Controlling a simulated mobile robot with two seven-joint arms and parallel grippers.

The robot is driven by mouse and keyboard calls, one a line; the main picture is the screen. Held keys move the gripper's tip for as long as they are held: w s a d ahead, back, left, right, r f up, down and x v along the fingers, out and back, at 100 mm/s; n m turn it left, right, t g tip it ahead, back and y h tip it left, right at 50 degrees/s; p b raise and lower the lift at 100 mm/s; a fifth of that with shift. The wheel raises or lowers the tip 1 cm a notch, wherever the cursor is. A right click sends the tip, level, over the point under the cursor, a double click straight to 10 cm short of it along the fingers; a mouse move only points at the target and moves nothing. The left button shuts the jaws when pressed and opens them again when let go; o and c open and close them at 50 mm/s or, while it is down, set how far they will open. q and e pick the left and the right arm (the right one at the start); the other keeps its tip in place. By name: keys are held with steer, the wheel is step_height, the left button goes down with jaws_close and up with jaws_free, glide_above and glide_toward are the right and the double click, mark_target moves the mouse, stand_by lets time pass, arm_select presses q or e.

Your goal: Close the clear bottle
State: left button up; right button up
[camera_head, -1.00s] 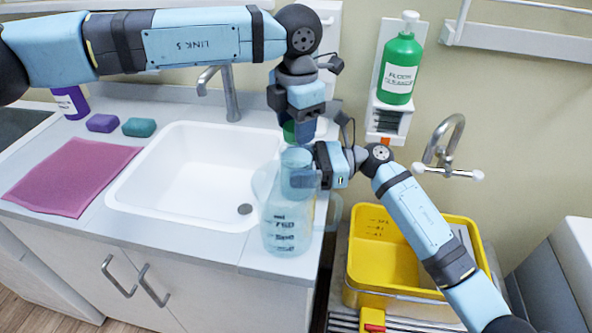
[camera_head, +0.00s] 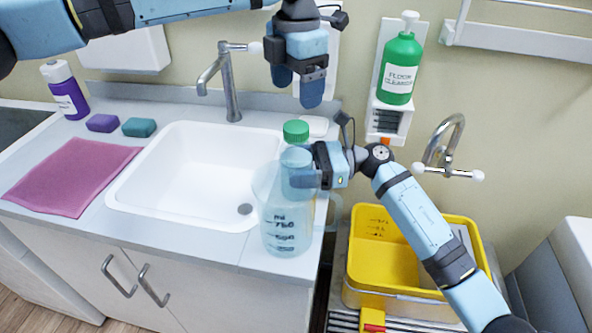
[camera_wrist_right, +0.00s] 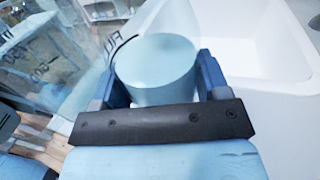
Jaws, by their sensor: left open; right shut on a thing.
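The clear bottle (camera_head: 296,157) stands upright at the counter's right front, right of the sink. A green cap (camera_head: 296,131) sits on its top; how tightly it is seated I cannot tell. My right gripper (camera_head: 306,170) is shut on the bottle's upper part, below the cap. In the right wrist view a pale blue cylinder of the bottle (camera_wrist_right: 158,72) is between the fingers; the green cap does not show there. My left gripper (camera_head: 297,86) is open and empty above the cap, apart from it, pointing down.
A see-through measuring jug (camera_head: 284,240) with printed marks and a handle overlaps the bottle's lower part. The white sink (camera_head: 180,190) is to the left. A green floor cleaner bottle (camera_head: 399,65) hangs on the wall. A yellow bucket (camera_head: 375,260) stands at lower right.

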arm_select(q)
steer(key=shift+r, duration=2.1)
arm_select(e)
steer(key=o, duration=1.8)
arm_select(q)
steer(key=shift+f+b, duration=0.3)
steer(key=shift+f, duration=0.05)
arm_select(e)
steer(key=w+d, duration=0.1)
steer(key=d, duration=1.2)
steer(key=shift+w+d, duration=0.2)
steer(key=shift+d, duration=0.15)
